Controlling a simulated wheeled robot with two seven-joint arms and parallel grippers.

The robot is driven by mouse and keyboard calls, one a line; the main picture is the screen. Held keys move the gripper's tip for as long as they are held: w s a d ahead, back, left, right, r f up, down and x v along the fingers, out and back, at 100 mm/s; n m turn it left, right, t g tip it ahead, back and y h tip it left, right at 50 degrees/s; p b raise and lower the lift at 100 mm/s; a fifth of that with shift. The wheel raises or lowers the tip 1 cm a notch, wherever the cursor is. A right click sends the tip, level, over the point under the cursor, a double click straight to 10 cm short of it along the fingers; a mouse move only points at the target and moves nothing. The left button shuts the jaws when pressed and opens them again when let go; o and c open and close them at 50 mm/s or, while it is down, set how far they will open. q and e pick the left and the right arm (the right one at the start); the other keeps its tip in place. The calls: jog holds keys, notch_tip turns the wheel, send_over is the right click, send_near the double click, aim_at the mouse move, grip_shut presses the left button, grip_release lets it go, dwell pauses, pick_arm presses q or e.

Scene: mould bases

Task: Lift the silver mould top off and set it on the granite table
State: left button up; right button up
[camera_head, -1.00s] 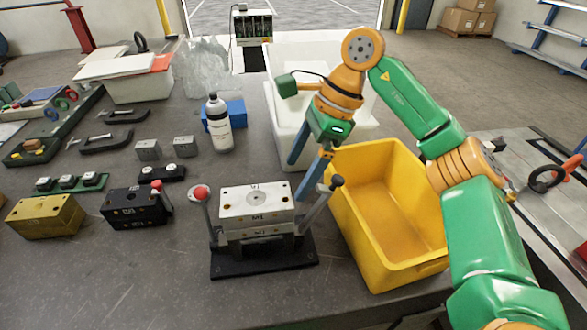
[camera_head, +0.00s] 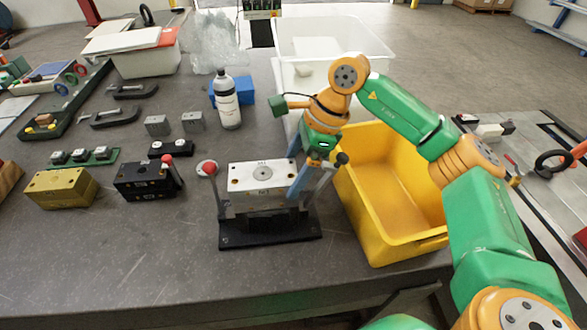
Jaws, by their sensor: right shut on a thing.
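The silver mould top (camera_head: 247,176) is a light metal block with a round centre hole. It sits level on the mould stack over the black base plate (camera_head: 268,236) on the granite table (camera_head: 140,255). My right gripper (camera_head: 298,187) comes down from above and is shut on the mould top at its right end. The fingers hide that end. No clear gap shows under the block. My left gripper is out of view.
A red-knobbed lever (camera_head: 207,168) stands left of the mould, and a black-knobbed lever (camera_head: 342,158) right of it. A yellow bin (camera_head: 405,248) is close on the right. Black (camera_head: 140,182) and brass (camera_head: 60,188) moulds stand left. The front left table is clear.

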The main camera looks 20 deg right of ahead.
grip_shut()
jog(key=shift+w+r, duration=0.15)
jog(key=shift+r+p, duration=1.65)
jog(key=shift+r, duration=0.25)
jog(key=shift+f, duration=0.1)
